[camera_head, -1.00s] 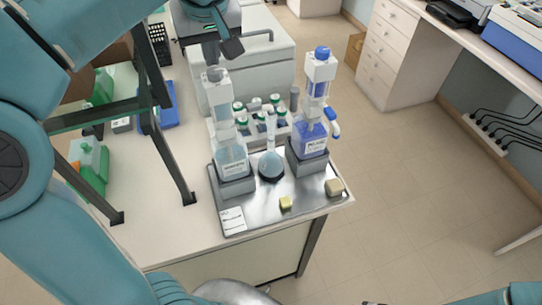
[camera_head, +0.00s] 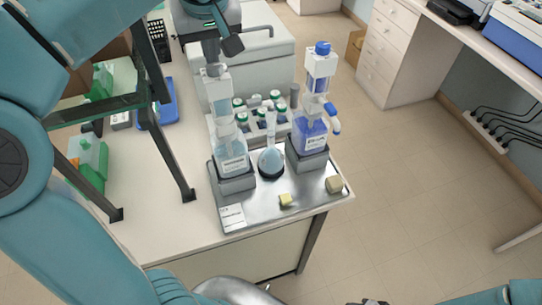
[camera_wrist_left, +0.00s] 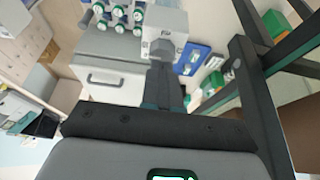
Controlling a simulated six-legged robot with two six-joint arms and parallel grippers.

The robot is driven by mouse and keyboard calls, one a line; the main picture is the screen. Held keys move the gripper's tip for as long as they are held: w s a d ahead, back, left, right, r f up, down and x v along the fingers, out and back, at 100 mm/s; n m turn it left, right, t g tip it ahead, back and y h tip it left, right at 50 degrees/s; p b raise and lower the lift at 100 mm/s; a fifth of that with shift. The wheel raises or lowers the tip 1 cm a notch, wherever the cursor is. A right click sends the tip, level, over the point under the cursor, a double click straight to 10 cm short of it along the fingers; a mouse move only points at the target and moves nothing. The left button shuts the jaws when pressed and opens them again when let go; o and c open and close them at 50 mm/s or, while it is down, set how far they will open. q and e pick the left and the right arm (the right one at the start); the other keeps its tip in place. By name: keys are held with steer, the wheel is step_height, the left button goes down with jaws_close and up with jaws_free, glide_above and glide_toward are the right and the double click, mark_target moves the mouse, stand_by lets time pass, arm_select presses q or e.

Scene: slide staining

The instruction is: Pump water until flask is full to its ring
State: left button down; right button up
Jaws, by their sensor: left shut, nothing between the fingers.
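The flask (camera_head: 271,161) stands upright on the metal tray (camera_head: 262,207), with pale blue liquid in its round body. Its ring and exact liquid level are too small to tell. Left of it is a pump bottle (camera_head: 232,160) of clear liquid in a grey holder; right of it is a pump bottle (camera_head: 311,130) of blue liquid. My left gripper (camera_head: 222,50) is shut and empty, just above the clear bottle's pump head (camera_head: 214,72). Whether they touch is unclear. In the left wrist view the fingers (camera_wrist_left: 165,75) point at a white top. A dark piece at the bottom edge may be my right gripper (camera_head: 371,302).
Two yellowish blocks (camera_head: 286,200) (camera_head: 334,184) and a white label card (camera_head: 232,217) lie on the tray. A rack of green-capped bottles (camera_head: 262,112) stands behind the flask. A dark-framed shelf (camera_head: 170,150) stands at the left. The floor at right is clear.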

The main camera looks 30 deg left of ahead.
mark_target(215, 68)
arm_select(q)
steer(key=shift+f+b, duration=1.9)
steer(key=shift+f, duration=0.5)
steer(key=shift+r+p, duration=2.45)
steer(key=shift+r, duration=0.15)
step_height(215, 68, up, 3)
steer(key=p, duration=0.2)
steer(key=shift+p, duration=0.4)
step_height(215, 68, up, 2)
steer(key=shift+r+p, duration=0.1)
steer(key=shift+p, duration=0.5)
